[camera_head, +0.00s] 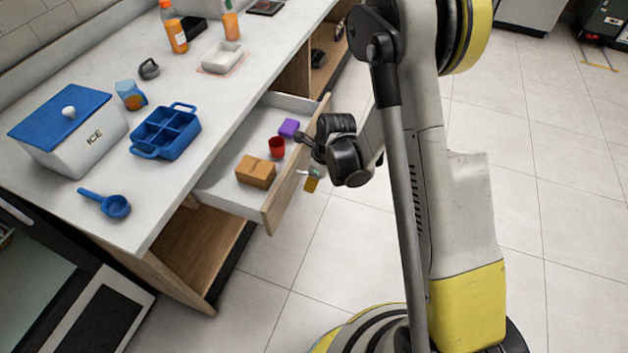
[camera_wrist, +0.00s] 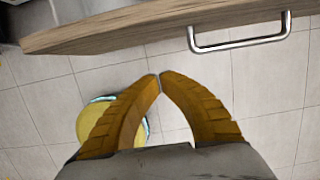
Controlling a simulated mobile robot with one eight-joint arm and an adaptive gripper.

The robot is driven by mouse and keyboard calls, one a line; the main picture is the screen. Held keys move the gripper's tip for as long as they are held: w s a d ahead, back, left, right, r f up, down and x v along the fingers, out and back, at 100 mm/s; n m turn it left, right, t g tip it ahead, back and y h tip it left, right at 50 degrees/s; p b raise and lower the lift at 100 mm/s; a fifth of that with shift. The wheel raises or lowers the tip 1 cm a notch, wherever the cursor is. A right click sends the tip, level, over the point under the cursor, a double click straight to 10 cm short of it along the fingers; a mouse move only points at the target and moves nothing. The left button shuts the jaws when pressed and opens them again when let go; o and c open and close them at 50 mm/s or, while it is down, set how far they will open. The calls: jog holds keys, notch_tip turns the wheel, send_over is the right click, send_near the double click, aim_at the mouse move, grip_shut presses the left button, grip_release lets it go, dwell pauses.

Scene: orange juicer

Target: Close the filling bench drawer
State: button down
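The filling bench drawer (camera_head: 225,192) is pulled out from under the white counter. It holds a cardboard box, a red cup and a purple box. Its wooden front (camera_head: 292,178) also crosses the top of the wrist view (camera_wrist: 120,28), with a metal bar handle (camera_wrist: 240,46) at the upper right. My gripper (camera_head: 311,184) is in front of the drawer's outer face. In the wrist view its yellow fingers (camera_wrist: 159,76) meet at the tips with nothing between them. They are below and left of the handle; I cannot tell the exact gap to the drawer front.
The counter (camera_head: 100,222) bears an ice box (camera_head: 85,140), a blue caddy (camera_head: 168,130), a blue scoop (camera_head: 115,206), a mug, a white tray and orange bottles. An open shelf (camera_head: 190,250) is below the drawer. Tiled floor (camera_head: 560,200) is clear at the right.

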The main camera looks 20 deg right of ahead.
jog(key=shift+w+a+f+b, duration=0.35)
jog(key=shift+w+a, duration=0.1)
jog(key=shift+a, duration=0.15)
jog(key=shift+w+a+f+b, duration=0.25)
jog(key=shift+w+a+f, duration=0.15)
jog(key=shift+a, duration=0.25)
jog(key=shift+w+a+f+b, duration=0.3)
jog(key=shift+w+a, duration=0.15)
jog(key=shift+a, duration=0.15)
